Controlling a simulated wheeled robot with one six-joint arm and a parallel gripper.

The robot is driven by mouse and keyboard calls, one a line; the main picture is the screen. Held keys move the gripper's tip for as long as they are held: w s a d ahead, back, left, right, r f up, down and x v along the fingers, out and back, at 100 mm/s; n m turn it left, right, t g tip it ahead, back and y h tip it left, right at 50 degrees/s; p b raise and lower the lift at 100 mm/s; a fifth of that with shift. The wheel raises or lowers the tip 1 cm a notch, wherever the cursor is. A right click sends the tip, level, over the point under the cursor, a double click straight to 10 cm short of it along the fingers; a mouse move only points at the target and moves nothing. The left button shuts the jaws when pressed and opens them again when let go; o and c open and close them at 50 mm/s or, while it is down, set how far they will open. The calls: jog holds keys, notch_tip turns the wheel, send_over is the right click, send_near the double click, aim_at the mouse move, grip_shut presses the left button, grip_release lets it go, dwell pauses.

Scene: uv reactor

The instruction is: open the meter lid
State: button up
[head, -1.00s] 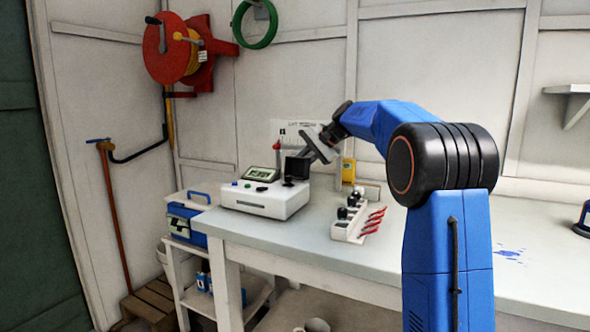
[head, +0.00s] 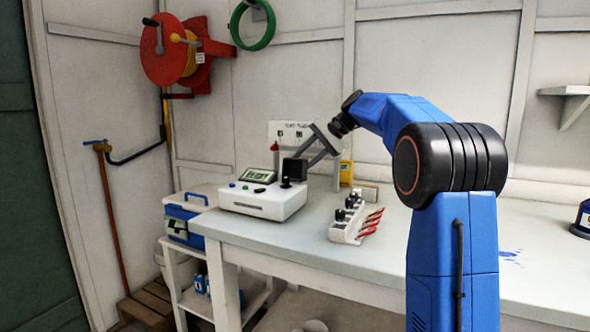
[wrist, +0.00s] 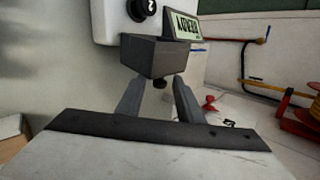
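The meter (head: 262,203) is a white box on the bench's left end, with a tilted green display (head: 258,175) and small buttons on top. A black, block-like part, which looks like the meter lid (head: 294,169), stands at its right side. In the head view my gripper (head: 312,152) reaches the block from the right; contact cannot be told.
A white rack (head: 347,228) with black-topped items and red handles stands right of the meter. A yellow item (head: 346,173) is behind it against the wall. A blue-and-white box (head: 184,215) sits on the lower stand at left. The bench (head: 440,262) is mostly bare to the right.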

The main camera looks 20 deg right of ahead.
jog(key=v, duration=1.2)
jog(key=shift+r, duration=0.2)
jog(key=shift+d, duration=0.1)
